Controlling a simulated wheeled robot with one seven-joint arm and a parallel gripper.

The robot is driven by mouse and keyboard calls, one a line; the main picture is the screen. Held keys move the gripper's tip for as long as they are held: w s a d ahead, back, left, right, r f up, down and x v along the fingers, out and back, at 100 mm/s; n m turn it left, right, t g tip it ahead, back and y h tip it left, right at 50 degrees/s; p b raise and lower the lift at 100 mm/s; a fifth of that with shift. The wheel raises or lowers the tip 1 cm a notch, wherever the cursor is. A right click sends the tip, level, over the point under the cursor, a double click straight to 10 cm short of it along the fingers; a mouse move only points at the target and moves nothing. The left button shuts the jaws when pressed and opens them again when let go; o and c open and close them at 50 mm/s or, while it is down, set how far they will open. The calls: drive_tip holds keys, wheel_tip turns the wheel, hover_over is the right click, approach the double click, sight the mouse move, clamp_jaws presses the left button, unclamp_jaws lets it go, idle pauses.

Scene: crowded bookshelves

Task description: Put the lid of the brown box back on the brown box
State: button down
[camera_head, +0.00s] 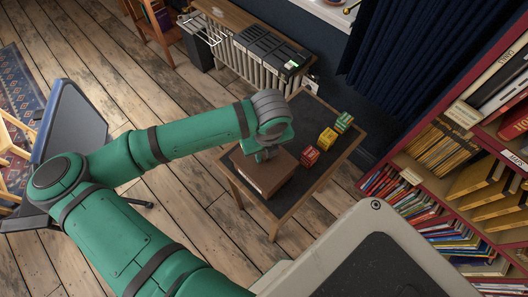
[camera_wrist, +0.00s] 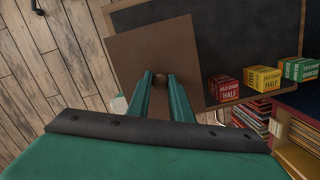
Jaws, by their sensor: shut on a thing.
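The brown box (camera_head: 272,183) stands on a small dark-topped table, with my gripper (camera_head: 265,156) directly above it. In the wrist view, my gripper (camera_wrist: 159,84) points at a flat brown lid (camera_wrist: 150,45). Its fingers are shut on the small round knob (camera_wrist: 160,80) in the lid. The lid hides the box body in the wrist view. In the head view, lid and box appear as one brown block, and I cannot tell whether the lid rests fully on the box or sits slightly above it.
Red (camera_head: 309,156), yellow (camera_head: 327,139) and green (camera_head: 344,122) small boxes stand in a row on the table (camera_head: 306,108), right of the brown box. A crowded bookshelf (camera_head: 412,160) is close on the right. A radiator (camera_head: 238,55) is behind. Wooden floor lies open at left.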

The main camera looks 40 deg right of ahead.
drive_tip(key=shift+w+f, duration=0.1)
drive_tip(key=shift+f, duration=0.45)
idle(0.4)
drive_tip(key=shift+s+f, duration=0.2)
drive_tip(key=shift+s, duration=0.05)
idle(0.4)
drive_tip(key=c, duration=1.5)
unclamp_jaws()
drive_tip(key=shift+w+r, duration=0.1)
drive_tip(key=shift+w, duration=0.05)
